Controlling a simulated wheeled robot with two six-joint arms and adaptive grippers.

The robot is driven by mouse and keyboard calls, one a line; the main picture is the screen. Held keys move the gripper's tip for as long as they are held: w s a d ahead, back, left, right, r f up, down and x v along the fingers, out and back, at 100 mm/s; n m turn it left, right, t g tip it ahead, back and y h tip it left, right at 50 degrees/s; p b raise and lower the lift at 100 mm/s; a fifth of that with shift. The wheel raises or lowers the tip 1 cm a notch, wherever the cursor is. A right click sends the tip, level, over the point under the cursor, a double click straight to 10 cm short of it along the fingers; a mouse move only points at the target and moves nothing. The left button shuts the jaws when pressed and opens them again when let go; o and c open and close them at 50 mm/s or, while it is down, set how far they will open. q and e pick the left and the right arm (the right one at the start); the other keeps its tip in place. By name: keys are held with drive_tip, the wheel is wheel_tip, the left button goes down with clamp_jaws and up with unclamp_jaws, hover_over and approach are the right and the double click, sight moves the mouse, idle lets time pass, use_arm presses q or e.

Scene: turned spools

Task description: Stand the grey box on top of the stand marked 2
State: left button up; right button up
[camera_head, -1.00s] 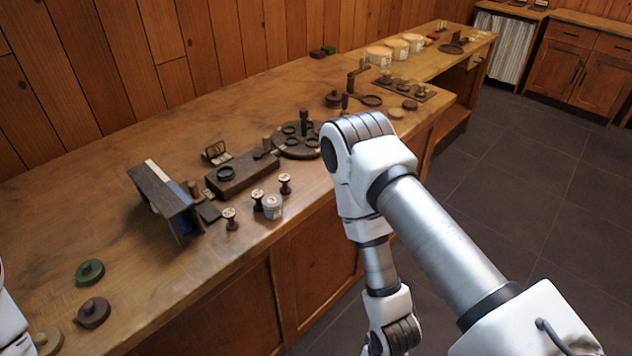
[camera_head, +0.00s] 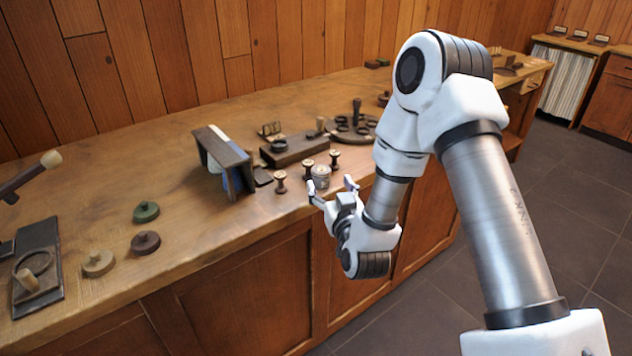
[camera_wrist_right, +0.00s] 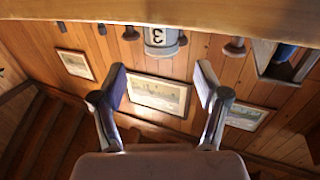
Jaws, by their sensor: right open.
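The grey box (camera_head: 321,176) is a small round tin with a pale top, upright near the bench's front edge. It also shows in the right wrist view (camera_wrist_right: 161,40), upside down, with a dark mark like a 3. Three dark spool-shaped stands with pale tops are beside and behind it: left (camera_head: 280,182), middle (camera_head: 308,168) and right (camera_head: 335,161). Their marks are too small to read, so I cannot tell which is 2. My right gripper (camera_head: 333,190) is open and empty, just in front of the tin, fingers pointing toward it. My left gripper is out of view.
A dark frame with a blue panel (camera_head: 228,160) stands left of the stands. A dark block (camera_head: 296,150) lies behind them. Round knobbed discs, green (camera_head: 146,211), brown (camera_head: 145,242) and tan (camera_head: 98,263), sit left. The bench front between is clear.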

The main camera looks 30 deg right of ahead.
sight(323, 173)
drive_tip(key=x, duration=0.4)
drive_tip(key=shift+w+r+p, duration=0.15)
drive_tip(key=shift+w+p, duration=0.05)
drive_tip(key=shift+p, duration=0.1)
drive_tip(key=shift+w+d, duration=0.1)
drive_tip(key=shift+w, duration=0.2)
drive_tip(key=shift+s, duration=0.1)
drive_tip(key=c, duration=1.1)
